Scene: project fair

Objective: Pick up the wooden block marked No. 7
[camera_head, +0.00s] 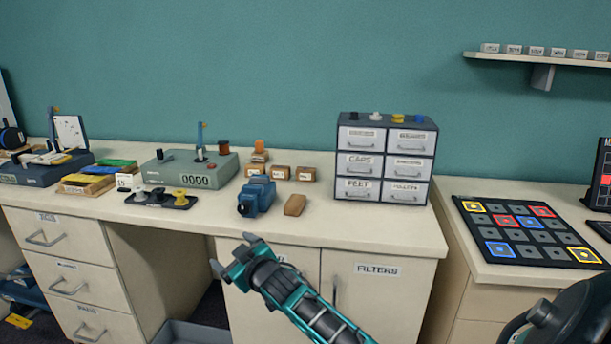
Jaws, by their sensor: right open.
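Several small wooden blocks with pale labels stand together on the long counter (330,225): a left block (254,171), a middle block (280,173), a right block (305,174) and a back block (260,157) with an orange piece on top. Their labels are too small to read, so I cannot tell which is No. 7. A plain-looking wooden block (295,205) lies nearer the front edge; no mark shows on it. My right gripper (231,254) is open and empty, in front of the counter's cupboard doors, apart from the blocks. My left gripper is not in view.
A blue device (256,196) sits just left of the plain block. A grey counter box (190,170) and black tray (160,199) stand further left. A small-drawer cabinet (386,158) stands right of the blocks. The counter's front right is clear.

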